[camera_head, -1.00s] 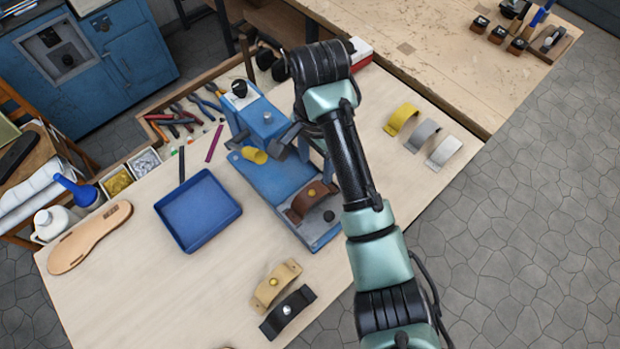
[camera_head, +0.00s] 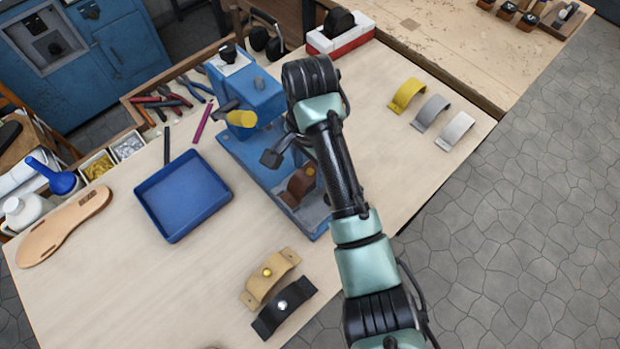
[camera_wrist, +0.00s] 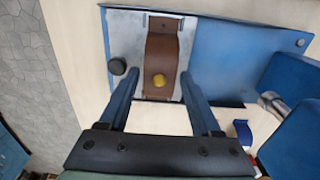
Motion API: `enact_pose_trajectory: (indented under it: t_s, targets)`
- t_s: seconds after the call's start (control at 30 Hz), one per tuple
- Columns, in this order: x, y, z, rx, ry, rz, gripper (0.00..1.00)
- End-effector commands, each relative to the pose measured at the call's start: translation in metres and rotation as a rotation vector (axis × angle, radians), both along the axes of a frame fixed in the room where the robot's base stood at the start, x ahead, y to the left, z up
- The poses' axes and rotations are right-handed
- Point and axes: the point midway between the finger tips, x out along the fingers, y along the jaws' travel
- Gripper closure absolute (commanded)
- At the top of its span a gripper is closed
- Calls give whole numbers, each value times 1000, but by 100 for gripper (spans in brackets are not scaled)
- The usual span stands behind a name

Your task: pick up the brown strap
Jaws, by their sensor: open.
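The brown strap (camera_wrist: 161,52) lies arched on a grey metal plate (camera_wrist: 126,40) of the blue press (camera_wrist: 225,55) in the wrist view, with a yellow stud on it. In the head view the brown strap (camera_head: 297,188) is partly hidden by my arm. My gripper (camera_wrist: 160,78) is open in the wrist view. Its two blue fingers reach toward the strap, one on each side, with visible gaps. The strap is not gripped. I cannot tell the height of the fingertips above the plate.
The press head (camera_head: 246,92) with its yellow cylinder (camera_head: 242,119) stands near my arm. A blue tray (camera_head: 183,197) is left of the press. A tan strap (camera_head: 268,277) and a black strap (camera_head: 283,307) lie in front. Yellow, grey and white straps (camera_head: 456,130) lie at right.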

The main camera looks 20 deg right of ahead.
Motion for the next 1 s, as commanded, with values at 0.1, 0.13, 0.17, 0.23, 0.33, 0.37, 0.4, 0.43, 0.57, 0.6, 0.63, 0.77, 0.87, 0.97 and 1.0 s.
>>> enact_pose_trajectory:
  t_s: [0.1, 0.13, 0.17, 0.23, 0.33, 0.37, 0.4, 0.43, 0.57, 0.6, 0.63, 0.77, 0.87, 0.97, 1.0]
  targets:
    - [-1, -1, -12, 0, 2, -3, 35]
    - [-1, -1, -14, 0, 2, -2, 35]
    - [-1, -1, -15, 0, 1, -2, 35]
    - [-1, -1, -16, 0, 0, -2, 35]
    - [0, -1, -16, 0, 0, -1, 35]
    - [0, -1, -16, 0, 0, -1, 35]
    - [0, -1, -16, 0, 0, -1, 37]
    - [0, -1, -16, 0, 0, -1, 42]
    - [0, -1, -16, 0, 0, -2, 66]
    - [0, -1, -16, 0, 0, -2, 73]
    - [0, -1, -16, 0, 0, -2, 78]
    - [0, -1, -16, 0, 0, -2, 100]
    - [0, -1, -16, 0, 0, -2, 100]
    - [0, -1, -16, 0, 0, -2, 100]
    - [0, -1, -15, -1, -1, -1, 100]
